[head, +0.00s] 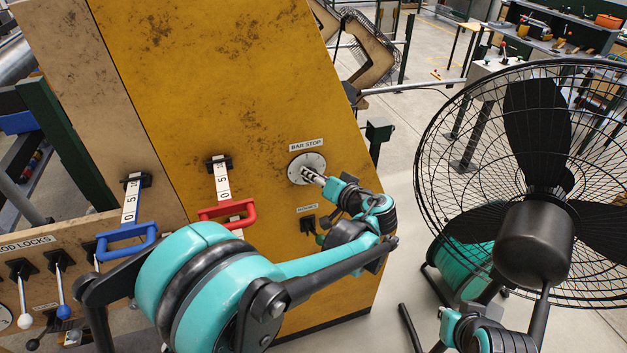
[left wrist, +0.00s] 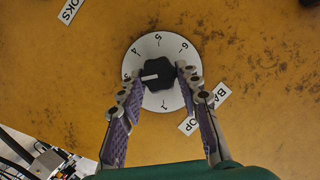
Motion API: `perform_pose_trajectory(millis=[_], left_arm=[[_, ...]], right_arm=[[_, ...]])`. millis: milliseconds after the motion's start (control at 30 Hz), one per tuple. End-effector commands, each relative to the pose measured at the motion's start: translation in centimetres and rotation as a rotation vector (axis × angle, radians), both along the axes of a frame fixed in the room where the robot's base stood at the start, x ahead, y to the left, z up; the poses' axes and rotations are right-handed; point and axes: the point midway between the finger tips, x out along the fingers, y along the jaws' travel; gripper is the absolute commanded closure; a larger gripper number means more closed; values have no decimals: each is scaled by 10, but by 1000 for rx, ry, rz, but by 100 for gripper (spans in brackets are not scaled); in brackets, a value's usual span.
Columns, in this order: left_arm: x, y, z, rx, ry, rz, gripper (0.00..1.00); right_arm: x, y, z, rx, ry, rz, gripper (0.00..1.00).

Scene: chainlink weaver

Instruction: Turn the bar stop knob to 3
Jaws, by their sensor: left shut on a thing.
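The bar stop knob (left wrist: 157,75) is black with a white pointer and sits on a round white dial (left wrist: 163,105) on the yellow panel. Its pointer aims left in the left wrist view, toward the 3, whose mark is partly covered by a finger. My left gripper (left wrist: 162,73) is shut on the knob, one finger on each side. In the head view the left gripper (head: 312,176) reaches the dial (head: 299,161) from the lower right and covers most of the knob. My right gripper (head: 446,316) shows only partly at the lower right, its fingers unclear.
A red handle (head: 228,210) and a blue handle (head: 126,233) stand out from slotted scales left of the dial. A smaller black control (head: 308,223) is below the dial. A large black fan (head: 535,243) stands at right, close to my right arm.

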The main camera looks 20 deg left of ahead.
Motion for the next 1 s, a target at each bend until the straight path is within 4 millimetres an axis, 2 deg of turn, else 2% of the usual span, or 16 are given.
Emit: perform_pose_trajectory(millis=[300,767,800,867,1000], left_arm=[[1,-2,-1,85,57,-2,95],[1,-2,0,97,65,-3,95],[1,-2,0,96,64,-2,61],[1,-2,0,96,64,-2,45],[1,-1,0,96,65,-2,45]], right_arm=[[0,0,-8,0,0,0,100],[0,0,-8,0,0,0,100],[0,0,-8,0,0,0,100],[0,0,-8,0,0,0,100],[0,0,-8,0,0,0,100]])
